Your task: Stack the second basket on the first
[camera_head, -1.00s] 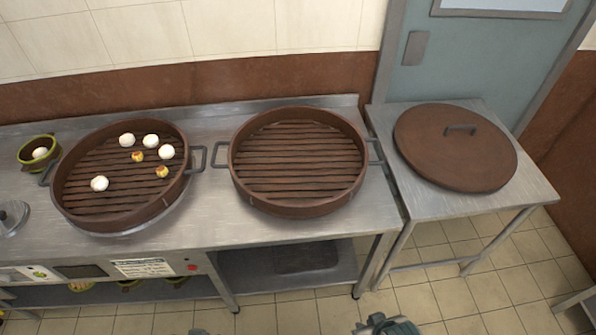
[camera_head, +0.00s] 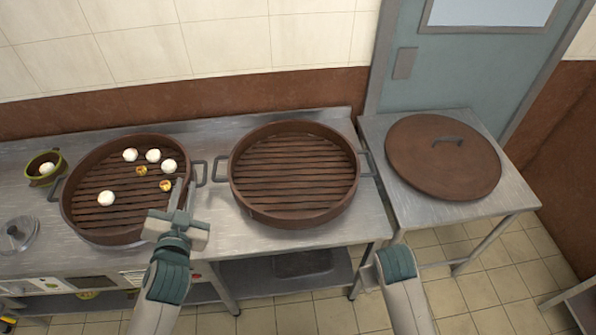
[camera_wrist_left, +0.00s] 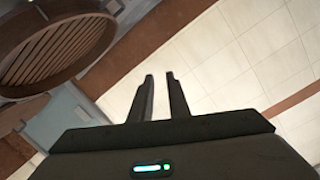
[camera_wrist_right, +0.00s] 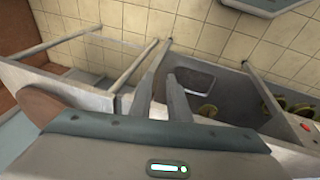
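A round brown slatted basket (camera_head: 88,232) holding several white buns (camera_head: 107,198) and two yellow pieces (camera_head: 166,186) sits on the left of the counter. An empty basket (camera_head: 295,170) sits flat to its right, apart from it. Both have grey side handles. My left gripper (camera_head: 179,196) is over the front right rim of the left basket, near that basket's right handle (camera_head: 199,173). Its fingers (camera_wrist_left: 161,96) are apart and empty. My right gripper (camera_wrist_right: 162,82) shows in its wrist view with fingers apart and nothing between them.
A brown lid (camera_head: 442,158) with a grey handle lies on the side table (camera_head: 500,208) at right. A green bowl (camera_head: 45,168) and a metal lid (camera_head: 18,235) are left of the baskets. A wall stands behind the counter (camera_head: 222,232).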

